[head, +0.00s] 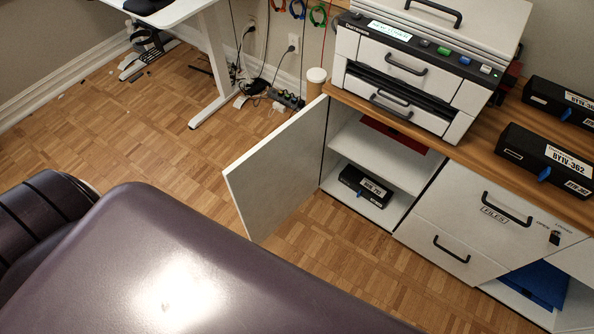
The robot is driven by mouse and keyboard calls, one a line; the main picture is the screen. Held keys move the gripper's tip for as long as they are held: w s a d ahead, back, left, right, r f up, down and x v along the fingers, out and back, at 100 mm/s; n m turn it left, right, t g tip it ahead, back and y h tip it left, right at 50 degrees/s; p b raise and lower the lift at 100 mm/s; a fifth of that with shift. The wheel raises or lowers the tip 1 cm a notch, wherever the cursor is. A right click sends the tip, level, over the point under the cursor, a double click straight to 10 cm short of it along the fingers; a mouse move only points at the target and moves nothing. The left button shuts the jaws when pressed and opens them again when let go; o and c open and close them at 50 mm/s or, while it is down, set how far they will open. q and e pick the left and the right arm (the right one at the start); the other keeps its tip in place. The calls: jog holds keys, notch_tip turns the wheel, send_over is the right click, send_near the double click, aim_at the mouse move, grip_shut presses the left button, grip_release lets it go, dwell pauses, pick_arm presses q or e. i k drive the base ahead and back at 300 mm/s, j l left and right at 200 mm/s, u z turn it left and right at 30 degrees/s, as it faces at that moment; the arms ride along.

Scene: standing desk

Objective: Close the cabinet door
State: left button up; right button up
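The cabinet (420,212) stands along the wall at the right, under a wooden top. Its white door (278,170) is open, swung out to the left over the floor, so the inside shows. Inside are a white shelf (372,154), a red item (395,133) on it and a black box (366,187) below. Neither of my grippers is in view. A large dark purple surface fills the lower left and hides the floor there.
A printer (420,68) and black boxes (548,160) stand on the cabinet top. A drawer marked FILES (490,215) is beside the opening. A blue item (540,284) shows in an opening at the lower right. The white desk leg (217,70) stands at the back. Parquet floor (160,125) is mostly clear.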

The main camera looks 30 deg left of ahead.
aim_at(269, 183)
jog(key=j+z, duration=1)
jog(key=k+j, duration=0.1)
jog(key=j, duration=0.3)
jog(key=k+j+z, duration=0.1)
jog(key=j, duration=0.3)
jog(key=k+j, duration=0.15)
jog(key=j, duration=0.2)
jog(key=k+j+z, duration=0.1)
jog(key=j, duration=0.3)
jog(key=k+j, duration=0.2)
jog(key=j, duration=0.15)
jog(key=k+j+z, duration=0.1)
jog(key=j, duration=0.3)
jog(key=k, duration=0.05)
